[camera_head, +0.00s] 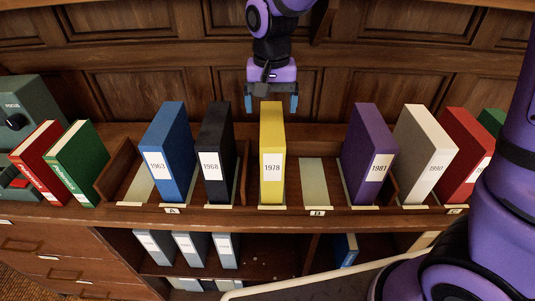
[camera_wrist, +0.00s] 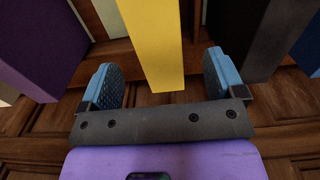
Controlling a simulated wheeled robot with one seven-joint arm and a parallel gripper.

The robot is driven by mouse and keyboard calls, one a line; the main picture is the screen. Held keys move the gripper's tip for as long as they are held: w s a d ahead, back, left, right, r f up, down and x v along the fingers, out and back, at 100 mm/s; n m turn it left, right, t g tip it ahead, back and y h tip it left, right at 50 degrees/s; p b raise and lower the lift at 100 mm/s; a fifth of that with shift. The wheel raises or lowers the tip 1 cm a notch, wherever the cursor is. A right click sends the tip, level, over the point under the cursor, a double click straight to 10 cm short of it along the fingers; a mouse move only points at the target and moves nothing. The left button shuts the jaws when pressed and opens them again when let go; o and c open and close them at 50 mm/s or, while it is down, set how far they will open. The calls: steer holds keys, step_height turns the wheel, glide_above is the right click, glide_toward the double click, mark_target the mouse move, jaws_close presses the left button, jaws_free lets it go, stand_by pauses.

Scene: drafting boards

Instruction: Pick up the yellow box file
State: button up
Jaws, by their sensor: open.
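The yellow box file (camera_head: 271,140), labelled 1978, stands upright on the wooden shelf in the head view, between the black file and an empty slot. My gripper (camera_head: 272,104) is open above and behind its top, fingers pointing down. In the wrist view the yellow box file (camera_wrist: 154,40) lies in line with the gap between the blue fingertips of my gripper (camera_wrist: 160,76). Nothing is held. I cannot tell whether either finger overlaps the file's sides.
A black file (camera_head: 216,150) and blue file (camera_head: 170,150) stand to the left. A purple file (camera_head: 369,150), white file (camera_head: 425,150) and red file (camera_head: 463,150) stand to the right. An empty slot (camera_head: 315,182) is beside the yellow file. Wood panelling (camera_head: 180,82) rises behind.

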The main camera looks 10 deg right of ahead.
mark_target(272, 121)
steer(key=shift+d+f, duration=0.1)
steer(key=shift+f, duration=3.1)
steer(key=shift+c, duration=0.4)
jaws_close()
